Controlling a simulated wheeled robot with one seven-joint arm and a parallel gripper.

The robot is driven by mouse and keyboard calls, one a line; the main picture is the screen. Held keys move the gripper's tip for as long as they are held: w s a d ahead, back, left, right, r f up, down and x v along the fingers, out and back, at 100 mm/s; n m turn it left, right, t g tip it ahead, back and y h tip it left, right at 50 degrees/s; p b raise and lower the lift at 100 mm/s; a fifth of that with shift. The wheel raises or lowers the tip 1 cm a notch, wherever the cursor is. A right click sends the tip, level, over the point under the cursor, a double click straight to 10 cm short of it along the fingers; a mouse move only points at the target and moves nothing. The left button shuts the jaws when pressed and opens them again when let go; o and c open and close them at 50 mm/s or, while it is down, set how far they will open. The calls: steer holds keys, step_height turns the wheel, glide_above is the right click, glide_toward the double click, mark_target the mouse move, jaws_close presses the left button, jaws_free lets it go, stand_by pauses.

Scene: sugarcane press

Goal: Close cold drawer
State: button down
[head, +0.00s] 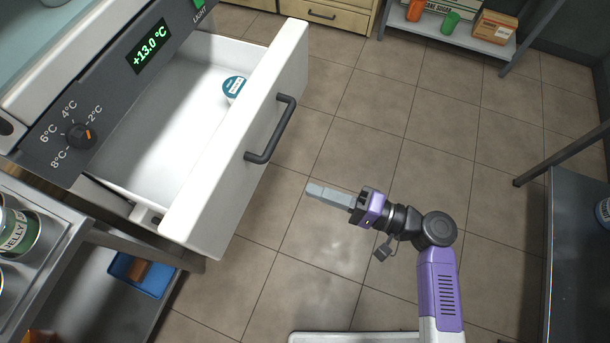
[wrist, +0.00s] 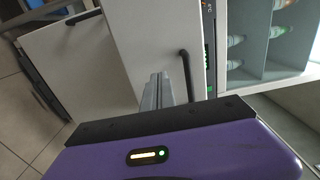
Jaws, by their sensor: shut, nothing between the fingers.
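The white cold drawer (head: 160,125) stands pulled out of its cabinet in the head view. A dark bar handle (head: 272,130) is on its front panel (head: 235,165). A small white tub with a teal lid (head: 234,87) is inside, near the front. My gripper (head: 312,190) is shut and empty, to the right of the drawer front and apart from it. In the wrist view my shut fingers (wrist: 156,88) point toward a pale front panel, with a dark handle (wrist: 186,75) just to their right.
The cabinet panel has a green display (head: 150,47) and a dial (head: 80,136). A steel rack with jars (head: 18,232) and a blue tray (head: 140,276) is at lower left. A shelf (head: 470,35) is at the back. The tiled floor in the middle is clear.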

mark_target(250, 169)
steer(key=x, duration=1.2)
steer(key=shift+a+f+p, duration=0.1)
steer(key=shift+a+p, duration=0.25)
steer(key=shift+p, duration=0.05)
steer(key=shift+w, duration=0.1)
steer(key=b+x, duration=1.1)
steer(key=x, duration=1.2)
steer(key=shift+a+f+b, duration=0.15)
steer(key=shift+a+b, duration=0.2)
steer(key=shift+b, duration=0.05)
steer(key=shift+w+a, duration=0.15)
steer(key=shift+a, duration=0.2)
steer(key=shift+a+r, duration=0.1)
steer(key=shift+r, duration=0.15)
